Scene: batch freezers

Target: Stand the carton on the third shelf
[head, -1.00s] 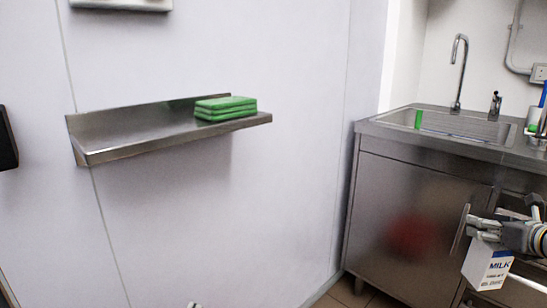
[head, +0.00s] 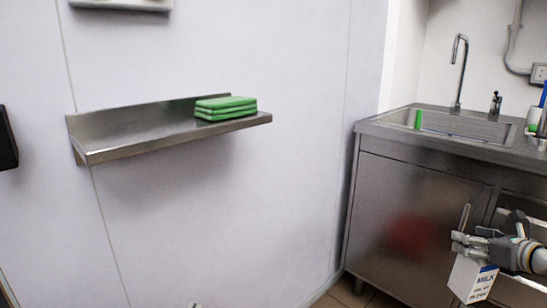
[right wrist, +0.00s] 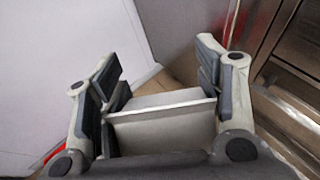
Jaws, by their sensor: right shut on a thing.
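A white milk carton (head: 471,281) with a blue label hangs at the lower right of the head view. My right gripper (head: 470,246) is shut on its upper part and holds it in the air in front of the sink cabinet. The carton looks slightly tilted. In the right wrist view the carton (right wrist: 160,125) sits between the two fingers of my right gripper (right wrist: 158,100). A single steel wall shelf (head: 140,138) is at the left of the head view; I cannot tell whether it is the third shelf. My left gripper is not in view.
Folded green cloths or pads (head: 226,107) lie on the right end of the wall shelf; its left part is bare. A steel sink cabinet (head: 400,215) with a tap (head: 459,75) stands at the right. The wall below the shelf is clear.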

